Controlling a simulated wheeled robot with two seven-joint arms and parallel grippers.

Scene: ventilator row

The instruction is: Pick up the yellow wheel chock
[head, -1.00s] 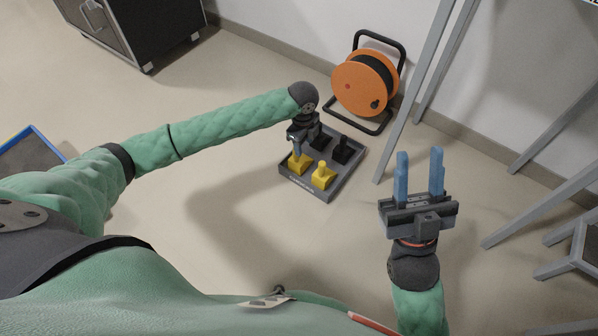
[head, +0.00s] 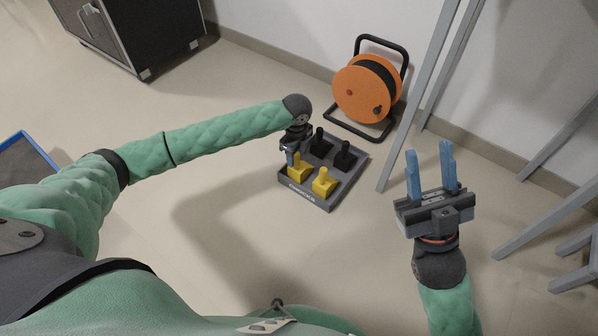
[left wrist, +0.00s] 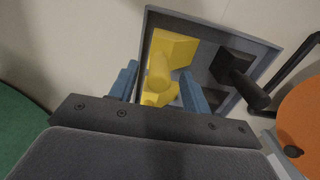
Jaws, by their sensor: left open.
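Two yellow wheel chocks with upright handles sit in the front of a grey tray (head: 333,203) on the floor. My left gripper (head: 291,160) is open, low over the left yellow chock (head: 301,174); contact cannot be told. The right yellow chock (head: 324,183) stands clear beside it. In the left wrist view, my left gripper's fingers (left wrist: 159,88) straddle part of the near yellow chock (left wrist: 150,99), mostly hidden by the gripper. The other yellow chock (left wrist: 178,47) lies beyond. My right gripper (head: 431,176) is open and empty, right of the tray.
Two black chocks, one at the back left (head: 321,147) and one at the right (head: 343,160), share the tray. An orange cable reel (head: 361,93) stands behind it by the wall. Grey stand legs (head: 420,97) rise at right. Floor left of the tray is clear.

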